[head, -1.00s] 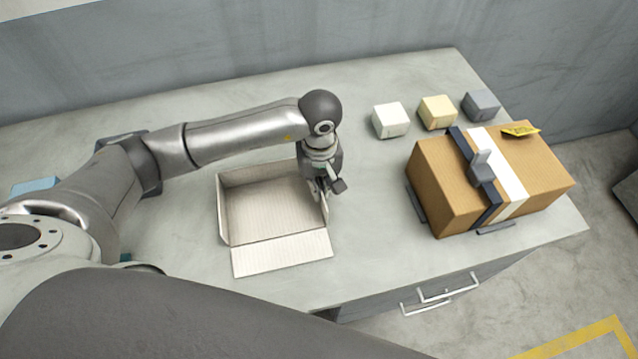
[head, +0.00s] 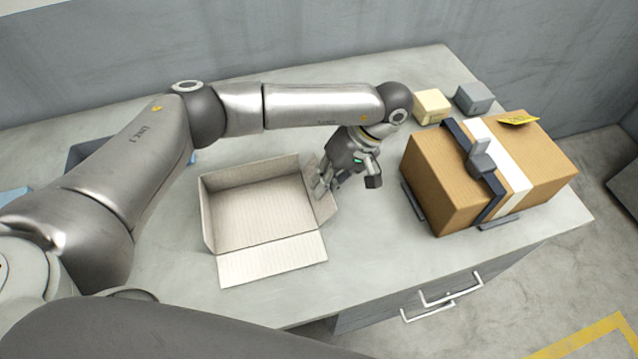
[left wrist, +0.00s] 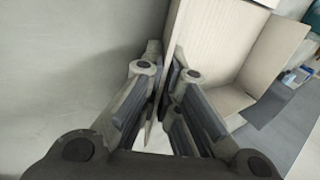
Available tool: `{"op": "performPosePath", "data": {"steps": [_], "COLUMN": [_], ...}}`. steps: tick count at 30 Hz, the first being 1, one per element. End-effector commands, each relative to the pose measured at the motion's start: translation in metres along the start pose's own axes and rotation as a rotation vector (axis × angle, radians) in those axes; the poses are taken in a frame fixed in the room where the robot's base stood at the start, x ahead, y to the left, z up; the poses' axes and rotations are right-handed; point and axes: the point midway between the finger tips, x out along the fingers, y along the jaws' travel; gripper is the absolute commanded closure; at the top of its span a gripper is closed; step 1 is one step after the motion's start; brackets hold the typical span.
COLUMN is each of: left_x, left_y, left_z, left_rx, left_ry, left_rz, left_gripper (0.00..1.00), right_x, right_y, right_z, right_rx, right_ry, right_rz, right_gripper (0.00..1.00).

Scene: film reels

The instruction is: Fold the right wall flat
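An open box (head: 258,205) with a pale inside stands on the table. Its front wall (head: 272,259) lies folded outward onto the tabletop. Its back and left walls stand up. Its right wall (head: 325,204) leans outward to the right, partly hidden by my left gripper (head: 326,180). In the left wrist view, the right wall (left wrist: 186,35) runs between the two fingers of my left gripper (left wrist: 163,65), which look closed onto it from both sides. My right gripper is not in view.
A brown carton (head: 430,185) with dark and white straps stands to the right. A yellow block (head: 432,106) and a grey block (head: 474,97) stand behind it. Bare tabletop (head: 375,235) lies between the box and the carton.

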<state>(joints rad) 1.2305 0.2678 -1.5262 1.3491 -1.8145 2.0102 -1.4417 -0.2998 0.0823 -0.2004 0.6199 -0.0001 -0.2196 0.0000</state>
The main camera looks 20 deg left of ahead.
Motion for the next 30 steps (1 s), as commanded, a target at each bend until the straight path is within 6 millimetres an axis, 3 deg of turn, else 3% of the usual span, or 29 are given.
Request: {"op": "performPosePath", "data": {"steps": [20,25,30], "left_x": [-0.0001,0.0000,0.0001], "left_y": [0.0030,0.0030,0.0031], "left_z": [0.0002,0.0003,0.0003], "left_rx": [0.002,0.002,0.002], "left_ry": [-0.001,-0.001,-0.001], "left_rz": [-0.061,-0.061,-0.061], "left_gripper": [1.00,0.76,0.75], "right_x": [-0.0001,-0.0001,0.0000], "right_y": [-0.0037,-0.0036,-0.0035], "right_z": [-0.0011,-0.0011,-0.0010], "right_rx": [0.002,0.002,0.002], "right_ry": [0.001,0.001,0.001], "right_rz": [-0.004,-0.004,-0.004], "right_gripper": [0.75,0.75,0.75]}}
